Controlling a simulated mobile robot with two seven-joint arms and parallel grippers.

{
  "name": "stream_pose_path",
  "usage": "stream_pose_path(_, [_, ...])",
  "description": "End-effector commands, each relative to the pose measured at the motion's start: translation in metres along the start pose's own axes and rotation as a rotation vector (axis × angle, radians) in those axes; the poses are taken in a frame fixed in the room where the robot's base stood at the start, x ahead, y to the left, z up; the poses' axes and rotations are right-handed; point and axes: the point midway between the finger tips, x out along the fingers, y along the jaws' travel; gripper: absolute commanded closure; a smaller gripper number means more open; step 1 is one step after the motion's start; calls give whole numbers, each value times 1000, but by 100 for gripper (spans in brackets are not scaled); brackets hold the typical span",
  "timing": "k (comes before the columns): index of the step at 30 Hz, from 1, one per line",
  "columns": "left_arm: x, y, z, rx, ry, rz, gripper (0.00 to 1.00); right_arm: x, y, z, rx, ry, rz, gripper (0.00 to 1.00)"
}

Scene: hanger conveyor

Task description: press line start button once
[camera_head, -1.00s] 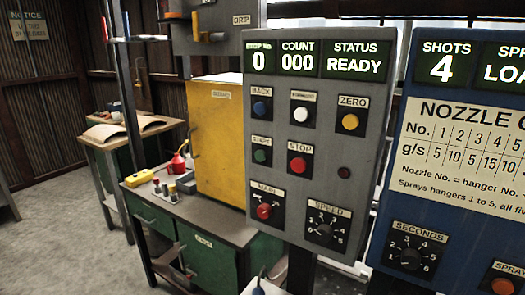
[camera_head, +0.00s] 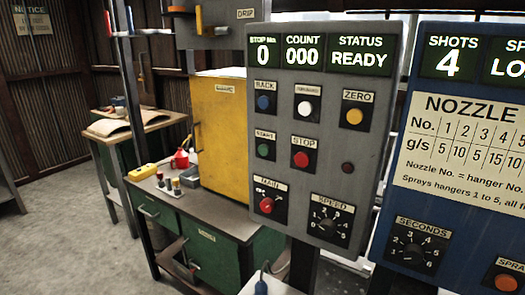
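The grey control panel (camera_head: 340,170) stands upright in the middle of the head view. The green START button (camera_head: 263,150) is at its left, below the blue BACK button (camera_head: 263,102) and left of the red STOP button (camera_head: 302,158). A white FORWARD button (camera_head: 305,108), a yellow ZERO button (camera_head: 354,116), a red MAIN switch (camera_head: 267,205) and a SPEED dial (camera_head: 327,225) are also on it. Its displays (camera_head: 319,54) read 0, COUNT 000 and STATUS READY.
A blue nozzle panel (camera_head: 455,200) stands close on the right. Behind on the left are a green workbench (camera_head: 200,248) with a yellow cabinet (camera_head: 220,125), and a wooden-topped table (camera_head: 140,122). Open floor (camera_head: 60,235) lies at the lower left.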

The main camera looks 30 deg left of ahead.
Motion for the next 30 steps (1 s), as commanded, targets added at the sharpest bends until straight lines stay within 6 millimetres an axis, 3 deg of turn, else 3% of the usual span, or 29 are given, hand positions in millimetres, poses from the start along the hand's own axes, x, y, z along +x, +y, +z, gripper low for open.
stream_pose_path(2, [0, 0, 0, 0, 0, 0, 56, 0, 0, 0, 0, 0, 0, 50])
stream_pose_path(14, [0, 0, 0, 0, -1, 0, 100, 0, 0, 0, 0, 0, 0, 50])
stream_pose_path(30, [0, 0, 1, 0, -1, 0, 100, 0, 0, 0, 0, 0, 0, 50])
